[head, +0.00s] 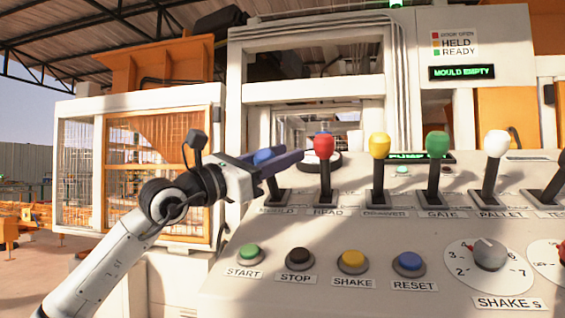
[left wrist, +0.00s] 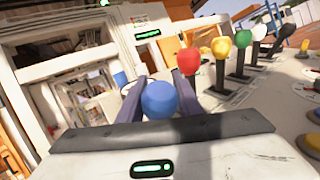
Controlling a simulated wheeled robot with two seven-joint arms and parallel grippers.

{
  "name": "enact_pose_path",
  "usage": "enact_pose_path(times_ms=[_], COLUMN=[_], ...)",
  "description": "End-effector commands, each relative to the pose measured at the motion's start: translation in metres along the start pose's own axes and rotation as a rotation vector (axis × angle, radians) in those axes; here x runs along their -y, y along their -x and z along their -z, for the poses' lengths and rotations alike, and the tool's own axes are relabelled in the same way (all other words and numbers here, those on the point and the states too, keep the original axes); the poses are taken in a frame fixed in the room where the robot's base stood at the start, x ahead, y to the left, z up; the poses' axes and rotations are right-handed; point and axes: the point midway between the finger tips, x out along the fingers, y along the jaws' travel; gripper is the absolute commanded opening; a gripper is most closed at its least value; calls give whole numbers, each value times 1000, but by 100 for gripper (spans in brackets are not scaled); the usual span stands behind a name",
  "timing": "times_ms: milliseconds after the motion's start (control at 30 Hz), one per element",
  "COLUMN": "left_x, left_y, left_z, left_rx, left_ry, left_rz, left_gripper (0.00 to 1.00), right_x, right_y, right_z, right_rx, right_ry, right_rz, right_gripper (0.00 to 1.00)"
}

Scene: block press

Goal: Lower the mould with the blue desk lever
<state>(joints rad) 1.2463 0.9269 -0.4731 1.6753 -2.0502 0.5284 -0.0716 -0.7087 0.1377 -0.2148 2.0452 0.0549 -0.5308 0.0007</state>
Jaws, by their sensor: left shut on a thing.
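The blue desk lever (head: 264,156) stands at the left end of the lever row, above the label MOULD. Its round blue knob (left wrist: 160,100) sits between the two fingers in the left wrist view. My left gripper (head: 281,160) is shut on this knob, its dark fingers pointing right and partly hiding it. The lever's black shaft shows below the fingers in the head view. A green display (head: 462,72) on the machine reads MOULD EMPTY. The mould itself cannot be made out. My right gripper is not in view.
The red lever (head: 324,147) stands close to the fingertips, with yellow (head: 380,146), green (head: 437,146) and white (head: 496,144) levers further right. START (head: 249,252), STOP (head: 300,257), SHAKE (head: 353,260) and RESET (head: 408,262) buttons lie in front. A wire-mesh cage (head: 78,165) is at left.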

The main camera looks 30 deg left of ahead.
Motion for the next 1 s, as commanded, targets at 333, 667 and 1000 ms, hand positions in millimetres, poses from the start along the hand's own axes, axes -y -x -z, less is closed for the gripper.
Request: enact_pose_path(times_ms=[333, 667, 1000], left_x=[2, 1, 2], left_y=[0, 13, 78], left_z=[2, 4, 6], left_rx=[-3, -4, -8], left_ry=[-1, -2, -4], left_rz=[4, 1, 2], left_gripper=[50, 50, 50], right_x=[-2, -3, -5], right_y=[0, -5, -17], right_z=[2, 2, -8], right_rx=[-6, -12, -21], right_ry=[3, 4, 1], right_rz=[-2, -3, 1], right_gripper=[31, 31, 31])
